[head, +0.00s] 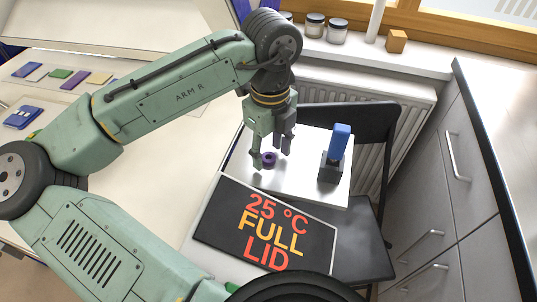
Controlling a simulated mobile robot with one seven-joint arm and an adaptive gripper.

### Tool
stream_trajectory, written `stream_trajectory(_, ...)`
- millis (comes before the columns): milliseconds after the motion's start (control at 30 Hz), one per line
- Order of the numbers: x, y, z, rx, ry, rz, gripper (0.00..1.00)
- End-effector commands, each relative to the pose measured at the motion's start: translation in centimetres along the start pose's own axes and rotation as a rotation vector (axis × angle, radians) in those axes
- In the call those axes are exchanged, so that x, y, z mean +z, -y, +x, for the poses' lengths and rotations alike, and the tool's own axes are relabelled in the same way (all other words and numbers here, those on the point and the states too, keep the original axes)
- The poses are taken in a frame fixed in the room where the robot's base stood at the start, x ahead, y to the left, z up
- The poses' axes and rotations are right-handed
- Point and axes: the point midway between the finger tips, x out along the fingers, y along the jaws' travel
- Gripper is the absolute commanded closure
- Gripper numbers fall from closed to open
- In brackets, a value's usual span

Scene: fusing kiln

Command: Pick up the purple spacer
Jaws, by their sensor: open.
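The purple spacer (270,159) is a small ring with a dark hole, lying on the pale board (312,188) on a dark chair. My gripper (270,158) points down at the spacer from above and behind, its fingers apart. One finger is at the spacer's left and the other at its upper right. I cannot tell from this view whether either finger touches it. The spacer appears to rest on the board.
A blue-topped object on a black block (333,160) stands right of the spacer on the board. A black sign (262,226) reading "25 °C FULL LID" lies in front. A radiator (397,130) and grey cabinets (455,190) are behind and right. Coloured pieces lie on the left table.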

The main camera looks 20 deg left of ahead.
Motion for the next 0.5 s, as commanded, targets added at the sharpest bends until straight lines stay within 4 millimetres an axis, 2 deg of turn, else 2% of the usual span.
stream_trajectory(100,-0.03,0.00,0.72,0.000,-0.001,0.000,0.53)
stream_trajectory(300,-0.02,0.02,0.81,-0.001,-0.001,0.001,0.53)
stream_trajectory(500,-0.03,0.02,0.78,-0.001,-0.001,0.000,0.66)
